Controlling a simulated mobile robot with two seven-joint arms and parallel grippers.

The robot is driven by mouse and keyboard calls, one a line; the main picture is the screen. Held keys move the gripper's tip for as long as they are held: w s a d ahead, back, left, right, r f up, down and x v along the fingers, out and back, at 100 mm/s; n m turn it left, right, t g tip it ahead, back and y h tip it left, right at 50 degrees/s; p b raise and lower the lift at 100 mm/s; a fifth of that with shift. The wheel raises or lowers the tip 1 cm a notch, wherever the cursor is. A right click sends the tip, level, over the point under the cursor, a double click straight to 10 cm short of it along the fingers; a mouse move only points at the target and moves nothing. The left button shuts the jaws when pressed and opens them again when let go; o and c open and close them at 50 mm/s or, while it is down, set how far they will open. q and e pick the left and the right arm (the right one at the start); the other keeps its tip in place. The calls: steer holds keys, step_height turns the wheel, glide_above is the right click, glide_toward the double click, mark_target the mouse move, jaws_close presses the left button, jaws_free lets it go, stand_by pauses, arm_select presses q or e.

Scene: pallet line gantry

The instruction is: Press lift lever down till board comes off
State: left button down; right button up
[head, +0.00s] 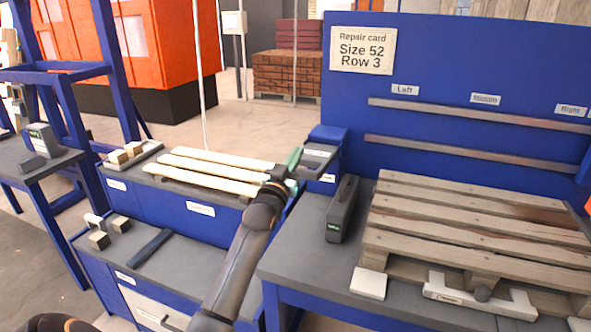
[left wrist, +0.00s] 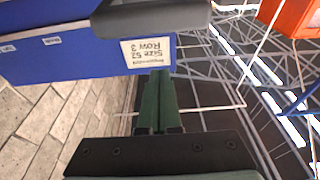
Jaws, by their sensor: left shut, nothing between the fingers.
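A wooden pallet (head: 470,222) with several top boards lies on the bench at the right, one board stained reddish brown. A pale grey bracket (head: 455,290) with a dark round knob sits against the pallet's front edge; I cannot tell whether it is the lift lever. My left gripper (head: 294,158) is left of the pallet, apart from it, near the end of the loose pale boards. Its green fingers are shut and empty in the left wrist view (left wrist: 158,100). My right gripper is out of view.
Loose pale boards (head: 215,163) lie on the left bench. A dark grey box (head: 342,209) stands left of the pallet. A blue panel (head: 460,60) with a repair card (head: 361,50) reading "Size 52 Row 3" rises behind. A pale block (head: 368,283) lies at the pallet's front left corner.

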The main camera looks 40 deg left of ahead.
arm_select(q)
steer(key=shift+s+f, duration=0.15)
steer(key=shift+f, duration=1.85)
steer(key=shift+f, duration=0.1)
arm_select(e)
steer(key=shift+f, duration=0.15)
arm_select(q)
step_height(320, 180, down, 10)
steer(key=t+b, duration=0.1)
steer(key=b, duration=0.8)
steer(key=shift+y+b, duration=0.3)
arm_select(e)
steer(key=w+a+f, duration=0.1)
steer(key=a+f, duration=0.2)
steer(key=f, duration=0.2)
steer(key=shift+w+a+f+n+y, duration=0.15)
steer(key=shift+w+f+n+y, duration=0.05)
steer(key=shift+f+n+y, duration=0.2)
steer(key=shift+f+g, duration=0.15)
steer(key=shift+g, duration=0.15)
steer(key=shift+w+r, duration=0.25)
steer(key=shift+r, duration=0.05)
